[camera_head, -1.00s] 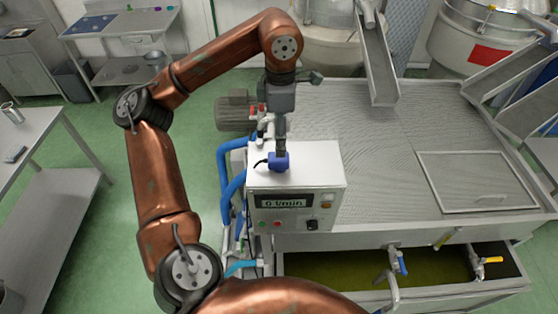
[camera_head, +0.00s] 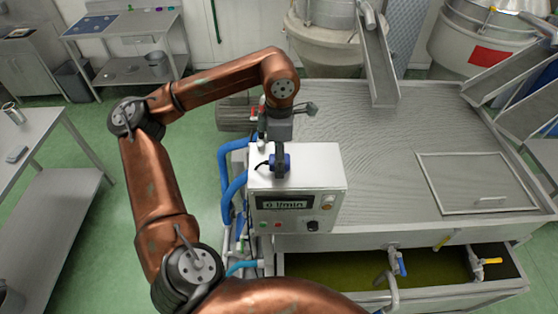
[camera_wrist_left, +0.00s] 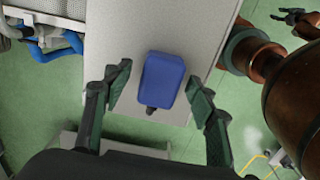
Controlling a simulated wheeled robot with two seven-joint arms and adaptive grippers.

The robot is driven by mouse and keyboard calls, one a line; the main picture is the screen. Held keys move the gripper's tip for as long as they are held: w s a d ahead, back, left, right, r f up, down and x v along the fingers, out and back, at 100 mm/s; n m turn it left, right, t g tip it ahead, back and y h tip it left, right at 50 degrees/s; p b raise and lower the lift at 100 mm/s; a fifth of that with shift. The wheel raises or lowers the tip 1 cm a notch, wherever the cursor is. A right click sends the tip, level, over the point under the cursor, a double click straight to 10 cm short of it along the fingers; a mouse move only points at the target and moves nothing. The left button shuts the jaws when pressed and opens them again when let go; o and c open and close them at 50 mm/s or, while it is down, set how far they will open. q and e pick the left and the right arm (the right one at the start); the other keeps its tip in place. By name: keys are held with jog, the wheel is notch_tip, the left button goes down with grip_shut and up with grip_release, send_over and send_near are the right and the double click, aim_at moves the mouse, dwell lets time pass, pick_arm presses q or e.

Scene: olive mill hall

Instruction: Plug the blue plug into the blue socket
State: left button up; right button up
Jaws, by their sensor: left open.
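The blue plug (camera_head: 284,162) is a small blue block on top of the grey control box (camera_head: 325,170). A dark lead shows beside it in the head view. In the wrist view the plug (camera_wrist_left: 161,78) lies between my left gripper's fingers, with gaps on both sides and a dark stub at its lower end. My left gripper (camera_head: 280,168) points down at the plug from above; its parted fingers also show in the wrist view (camera_wrist_left: 160,92). I see no separate blue socket; whether one is under the plug is hidden.
Blue hoses (camera_head: 226,185) and a motor (camera_head: 233,113) are left of the box. A broad steel tank top (camera_head: 400,140) lies right of it, with an open trough (camera_head: 350,268) in front. A metal table (camera_head: 50,190) stands far left across green floor.

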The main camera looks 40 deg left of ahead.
pick_arm(q)
jog(key=shift+w+f, duration=0.1)
jog(key=shift+c, duration=0.7)
jog(key=c, duration=1)
jog(key=shift+r+b, duration=0.4)
jog(key=shift+r, duration=0.3)
jog(key=r, duration=0.1)
jog(key=s+r+b, duration=0.1)
jog(key=r, duration=0.1)
jog(key=shift+d, duration=0.15)
jog(key=s+r, duration=0.3)
jog(key=s, duration=0.1)
jog(key=s+d+r, duration=0.1)
jog(key=s+r, duration=0.1)
jog(key=s, duration=0.2)
jog(key=s+d+r, duration=0.1)
jog(key=s+r, duration=0.2)
jog(key=s, duration=0.2)
jog(key=shift+d+r+p, duration=0.25)
jog(key=shift+r+p, duration=0.1)
jog(key=shift+p, duration=0.05)
jog(key=shift+w, duration=0.1)
